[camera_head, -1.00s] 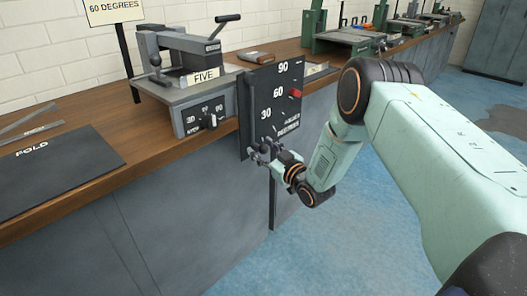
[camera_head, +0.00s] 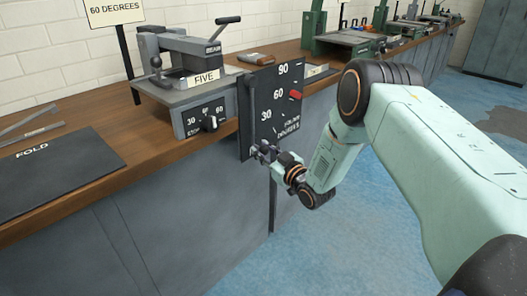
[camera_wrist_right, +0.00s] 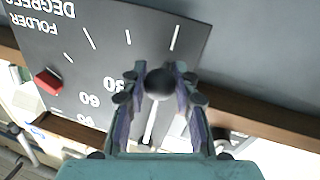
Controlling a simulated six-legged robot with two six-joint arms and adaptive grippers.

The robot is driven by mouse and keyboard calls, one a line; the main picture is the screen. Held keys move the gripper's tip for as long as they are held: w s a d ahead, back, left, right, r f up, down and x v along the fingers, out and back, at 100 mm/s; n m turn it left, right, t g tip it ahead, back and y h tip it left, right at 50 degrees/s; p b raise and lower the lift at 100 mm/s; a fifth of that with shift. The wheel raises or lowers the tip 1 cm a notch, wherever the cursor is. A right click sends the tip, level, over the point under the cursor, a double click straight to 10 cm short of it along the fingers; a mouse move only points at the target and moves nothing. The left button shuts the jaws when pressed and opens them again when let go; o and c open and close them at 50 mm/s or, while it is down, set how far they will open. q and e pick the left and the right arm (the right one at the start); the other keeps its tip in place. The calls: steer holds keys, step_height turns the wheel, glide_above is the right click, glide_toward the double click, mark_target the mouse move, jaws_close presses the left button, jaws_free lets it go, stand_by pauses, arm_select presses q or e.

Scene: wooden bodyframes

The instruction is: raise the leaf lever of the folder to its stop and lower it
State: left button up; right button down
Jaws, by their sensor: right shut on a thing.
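The folder (camera_head: 182,92) is a grey machine marked FIVE on the bench. At its right end stands a dark dial plate (camera_head: 258,105) marked 30, 60 and 90, with a red marker (camera_head: 295,95). My right gripper (camera_head: 262,150) is at the lower front of this plate. In the right wrist view my right gripper (camera_wrist_right: 160,88) is shut on the lever's black ball knob (camera_wrist_right: 159,82). The lever's pale rod (camera_wrist_right: 150,122) runs from the knob between the fingers, in front of the plate. My left gripper is not in view.
A dark sheet (camera_head: 60,172) marked FOLD lies on the wooden bench (camera_head: 150,150) at the left. A small knob (camera_head: 210,123) sits on the folder's front. A sign (camera_head: 115,12) reads 60 DEGREES. Green machines (camera_head: 345,38) stand farther along. Blue floor is clear below.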

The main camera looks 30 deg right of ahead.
steer(key=shift+w+d+n, duration=0.2)
steer(key=shift+d+n, duration=0.1)
steer(key=shift+d, duration=0.35)
steer(key=w+d+r+n+y, duration=0.1)
steer(key=w+d+r+n, duration=0.1)
steer(key=d+r+n, duration=0.3)
steer(key=w+d+r+n+t+y+b, duration=0.1)
steer(key=w+d+r+n, duration=0.2)
steer(key=d, duration=0.7)
steer(key=shift+w+d+r+n+t, duration=0.25)
steer(key=shift+r+n, duration=0.7)
steer(key=shift+n, duration=1.15)
steer(key=shift+a, duration=0.1)
steer(key=c, duration=1.1)
jaws_free()
steer(key=shift+s+r, duration=0.1)
steer(key=shift+o, duration=0.4)
steer(key=shift+a, duration=0.15)
